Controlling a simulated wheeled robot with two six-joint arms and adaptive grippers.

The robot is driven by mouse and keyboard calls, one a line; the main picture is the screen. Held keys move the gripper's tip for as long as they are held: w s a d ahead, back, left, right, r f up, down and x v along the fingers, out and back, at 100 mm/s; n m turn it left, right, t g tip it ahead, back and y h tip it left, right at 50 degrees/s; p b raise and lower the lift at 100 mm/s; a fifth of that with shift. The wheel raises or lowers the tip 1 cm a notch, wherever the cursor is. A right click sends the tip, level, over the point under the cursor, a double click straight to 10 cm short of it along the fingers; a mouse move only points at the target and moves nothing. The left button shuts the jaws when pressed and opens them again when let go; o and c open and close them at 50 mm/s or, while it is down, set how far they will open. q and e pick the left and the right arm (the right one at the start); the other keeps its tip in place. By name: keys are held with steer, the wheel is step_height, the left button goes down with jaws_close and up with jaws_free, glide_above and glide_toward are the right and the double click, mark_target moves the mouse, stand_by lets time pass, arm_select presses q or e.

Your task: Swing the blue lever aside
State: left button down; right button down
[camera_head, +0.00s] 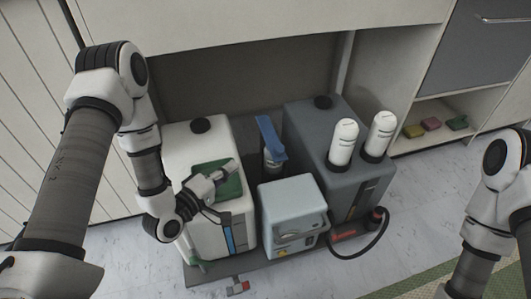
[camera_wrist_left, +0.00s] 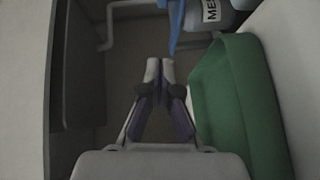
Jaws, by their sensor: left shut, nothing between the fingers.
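The blue lever (camera_head: 268,137) stands at the middle of the cart, on top of a dark grey bottle-like part (camera_head: 273,165), between a white machine and a dark grey machine. In the left wrist view the blue lever (camera_wrist_left: 176,28) shows at the top, just right of and beyond my fingertips, next to a grey part with a partly readable label (camera_wrist_left: 208,14). My left gripper (camera_head: 232,166) is over the green tray on the white machine, left of the lever. In the wrist view the fingers of my left gripper (camera_wrist_left: 160,68) are together and empty, apart from the lever. My right gripper is out of frame.
The green tray (camera_head: 230,189) lies on the white machine (camera_head: 184,140); its wall (camera_wrist_left: 207,90) rises right of my fingers. A light blue-grey box (camera_head: 292,190) stands in front of the lever. Two white bottles (camera_head: 343,142) stand on the dark grey machine (camera_head: 318,118). A panel stands behind.

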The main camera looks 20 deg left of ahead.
arm_select(q)
steer(key=d+b+x, duration=0.1)
steer(key=b+x, duration=0.1)
steer(key=x, duration=0.4)
steer(key=s+d+b+x, duration=0.1)
steer(key=b+x, duration=0.2)
steer(key=x, duration=0.2)
steer(key=shift+w+d+f, duration=0.2)
steer(key=shift+w+d, duration=0.15)
steer(key=shift+d, duration=0.05)
